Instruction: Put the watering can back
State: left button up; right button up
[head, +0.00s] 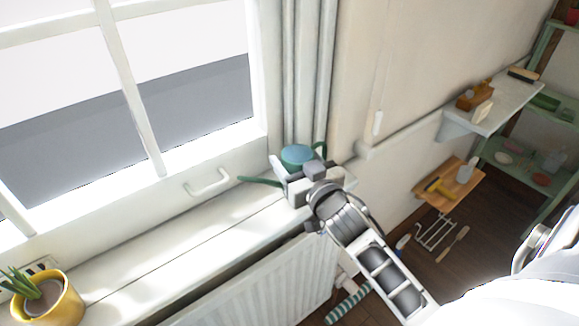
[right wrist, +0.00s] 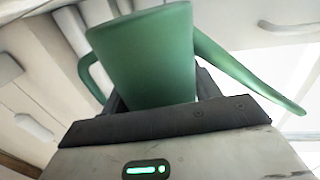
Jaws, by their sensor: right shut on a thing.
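A green watering can (head: 298,153) with a blue-looking top is at the right end of the white windowsill (head: 150,262). Its spout points left and its handle is on the right. My right gripper (head: 300,180) is shut on the can's body from the front. In the right wrist view the can (right wrist: 145,60) stands between the fingers of the gripper (right wrist: 160,105), with the spout to the right and the handle to the left. The gripper hides the can's base, so I cannot tell whether it touches the sill. My left gripper is not in view.
A yellow pot (head: 62,305) with a plant stands at the sill's left end. A window handle (head: 207,183) juts out left of the can. A radiator (head: 260,285) is below the sill. A white shelf (head: 495,105) and a wooden stool-like surface (head: 450,183) are at right.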

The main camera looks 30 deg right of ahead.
notch_tip(320, 180, down, 3)
jog(key=shift+a+r+b, duration=0.1)
jog(key=shift+r+b, duration=0.1)
jog(key=shift+b, duration=0.75)
jog(key=shift+r, duration=0.2)
jog(key=shift+f, duration=0.15)
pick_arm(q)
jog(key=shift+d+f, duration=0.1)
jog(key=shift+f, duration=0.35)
pick_arm(e)
jog(key=o, duration=1.2)
jog(key=shift+f, duration=0.1)
jog(key=shift+o, duration=0.2)
jog(key=shift+s, duration=0.25)
jog(key=s+b, duration=0.1)
jog(key=s, duration=1)
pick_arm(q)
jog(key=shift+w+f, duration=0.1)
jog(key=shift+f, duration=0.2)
pick_arm(e)
jog(key=s+a+f+n+g+y, duration=0.2)
jog(key=s+a+f+g, duration=0.2)
jog(key=a+f, duration=0.3)
jog(key=s+a+f+n+g+y, duration=0.1)
jog(key=s+a+f+g+y, duration=0.1)
jog(key=a+f, duration=0.6)
notch_tip(320, 180, down, 4)
jog(key=shift+s+f+n+g+y, duration=0.1)
jog(key=shift+s+n+g+y, duration=0.25)
jog(key=shift+s+g, duration=0.55)
